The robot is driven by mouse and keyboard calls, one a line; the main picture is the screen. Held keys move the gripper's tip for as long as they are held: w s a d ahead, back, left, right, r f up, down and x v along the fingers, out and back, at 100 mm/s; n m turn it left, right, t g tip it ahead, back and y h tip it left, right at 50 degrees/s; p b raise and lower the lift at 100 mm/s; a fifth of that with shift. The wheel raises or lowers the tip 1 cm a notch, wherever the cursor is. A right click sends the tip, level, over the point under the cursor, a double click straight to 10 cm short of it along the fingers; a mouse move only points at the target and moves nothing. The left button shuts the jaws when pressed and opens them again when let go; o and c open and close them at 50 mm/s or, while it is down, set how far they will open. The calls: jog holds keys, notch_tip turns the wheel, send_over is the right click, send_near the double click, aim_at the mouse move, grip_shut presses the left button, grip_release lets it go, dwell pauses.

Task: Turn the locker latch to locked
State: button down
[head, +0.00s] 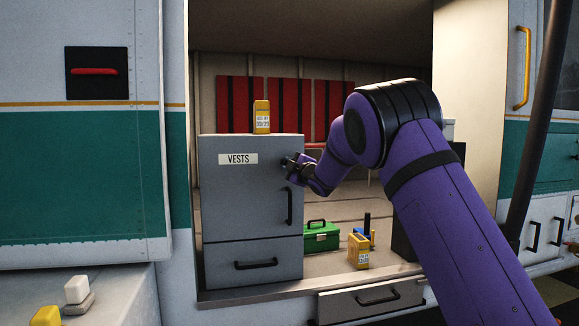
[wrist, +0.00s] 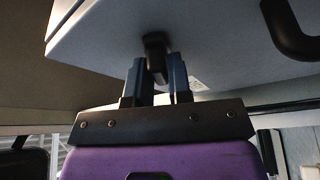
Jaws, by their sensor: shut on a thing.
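My gripper (head: 290,163) is at the upper right of the locker door in the head view. In the wrist view my gripper (wrist: 157,75) has its two fingers on either side of the latch, shut on it. The fingers hide part of the latch, and I cannot tell its exact turn.
A black door handle (head: 290,206) is just below my gripper. A yellow bottle (head: 261,117) stands on the locker. A green toolbox (head: 320,238) and a yellow container (head: 358,251) are on the floor to the right. An open drawer (head: 370,300) juts out below.

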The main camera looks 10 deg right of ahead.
jog(key=n+g, duration=0.1)
jog(key=n, duration=0.3)
jog(key=shift+n+g, duration=0.3)
jog(key=shift+g, duration=0.1)
dwell(0.4)
jog(key=c, duration=1.1)
grip_release()
jog(key=shift+s, duration=0.1)
jog(key=v, duration=1)
jog(key=shift+s+d, duration=0.1)
jog(key=shift+s, duration=0.2)
